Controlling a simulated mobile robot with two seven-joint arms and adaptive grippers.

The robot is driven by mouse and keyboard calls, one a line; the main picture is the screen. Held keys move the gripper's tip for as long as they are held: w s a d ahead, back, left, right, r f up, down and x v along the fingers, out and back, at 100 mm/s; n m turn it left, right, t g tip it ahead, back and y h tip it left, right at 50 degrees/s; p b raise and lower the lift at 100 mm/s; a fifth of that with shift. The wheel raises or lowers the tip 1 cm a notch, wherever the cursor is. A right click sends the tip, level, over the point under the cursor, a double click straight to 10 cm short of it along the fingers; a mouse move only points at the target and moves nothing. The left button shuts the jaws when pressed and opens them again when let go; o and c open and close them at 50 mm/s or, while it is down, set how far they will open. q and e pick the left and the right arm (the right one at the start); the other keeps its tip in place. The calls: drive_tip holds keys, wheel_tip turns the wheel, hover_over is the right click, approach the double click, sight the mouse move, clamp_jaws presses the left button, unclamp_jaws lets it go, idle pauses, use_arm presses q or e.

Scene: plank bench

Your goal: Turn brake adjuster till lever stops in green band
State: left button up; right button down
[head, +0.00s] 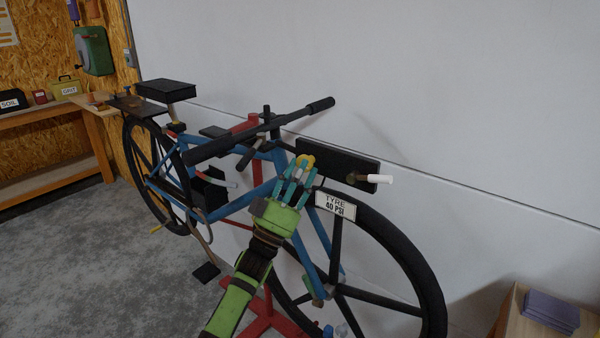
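A yellow knob (306,159), which looks like the brake adjuster, sits at the front of the blue bicycle (256,195), below the handlebar (262,130). My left gripper (301,165) has its teal fingertips right at this knob. The fingers cover part of it, and I cannot tell if they grip it or only stand around it. A lever with a white end (376,179) sticks out to the right from a black panel (338,158) just right of the knob. My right gripper is not in view.
A "TYRE 40 PSI" sign (335,205) hangs below the panel, close to my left gripper. A red stand (266,318) is under the bicycle. A wooden surface with purple items (551,310) is at the lower right. A bench (50,118) stands back left.

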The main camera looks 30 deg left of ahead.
use_arm(q)
drive_tip(key=c, duration=0.4)
drive_tip(key=m+g+h+b, duration=0.2)
drive_tip(key=m+h, duration=0.2)
drive_tip(key=m, duration=0.2)
drive_tip(key=a+m+g+h+b, duration=0.1)
drive_tip(key=m+g+h+b, duration=0.1)
drive_tip(key=m+h, duration=0.3)
drive_tip(key=m+g+h+b, duration=0.2)
drive_tip(key=m+g+h, duration=0.2)
drive_tip(key=m, duration=0.2)
drive_tip(key=shift+a+r+m, duration=0.25)
drive_tip(key=shift+m, duration=0.15)
drive_tip(key=shift+a+r+m+g+h, duration=0.1)
drive_tip(key=shift+r+m+g+h, duration=0.1)
drive_tip(key=shift+m+g, duration=0.7)
drive_tip(key=shift+r+m+g+h, duration=0.1)
drive_tip(key=shift+m+g+h, duration=0.1)
drive_tip(key=shift+m+g, duration=0.7)
drive_tip(key=shift+c, duration=0.2)
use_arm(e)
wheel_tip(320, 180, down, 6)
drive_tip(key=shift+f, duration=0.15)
use_arm(q)
drive_tip(key=shift+m, duration=0.3)
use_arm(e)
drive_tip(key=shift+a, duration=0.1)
